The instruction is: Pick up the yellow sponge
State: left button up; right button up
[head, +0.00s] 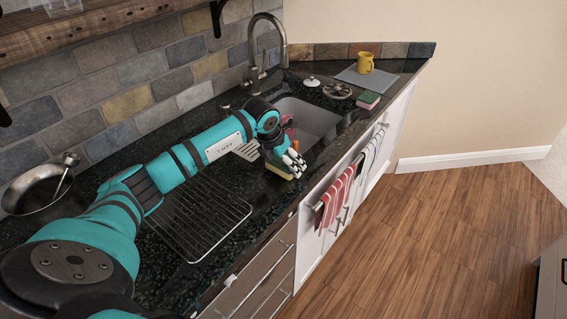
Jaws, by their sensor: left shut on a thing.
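The yellow sponge (281,174) shows as a small yellow edge at the front of the dark counter, just left of the sink. My left gripper (290,162) is over it, pointing down and shut on it. The fingers and wrist hide most of the sponge. I cannot tell whether the sponge still touches the counter. My right gripper is not in view.
The sink (312,118) lies just beyond the gripper, with a tall faucet (256,60) behind it. A wire rack (196,216) lies under my left arm. A pan (42,192) is at the left. A green and pink sponge (368,99) and yellow mug (365,62) are farther right.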

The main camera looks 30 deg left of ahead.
pick_arm(q)
jog(key=shift+r+b, duration=0.3)
jog(key=shift+r, duration=0.2)
notch_tip(320, 180, up, 2)
jog(key=shift+r+b, duration=0.1)
jog(key=shift+b, duration=0.45)
jog(key=s+d+b, duration=0.1)
jog(key=s+d, duration=0.1)
jog(key=s, duration=0.2)
jog(key=s+d+r+b, duration=0.1)
jog(key=s+d, duration=0.2)
jog(key=s, duration=0.1)
jog(key=s+d+b, duration=0.2)
jog(key=s+d, duration=0.1)
jog(key=s, duration=0.1)
jog(key=shift+s+r, duration=0.15)
jog(key=shift+r, duration=0.1)
jog(key=shift+s+d+r, duration=0.15)
jog(key=shift+s+d, duration=0.2)
jog(key=shift+s, duration=0.25)
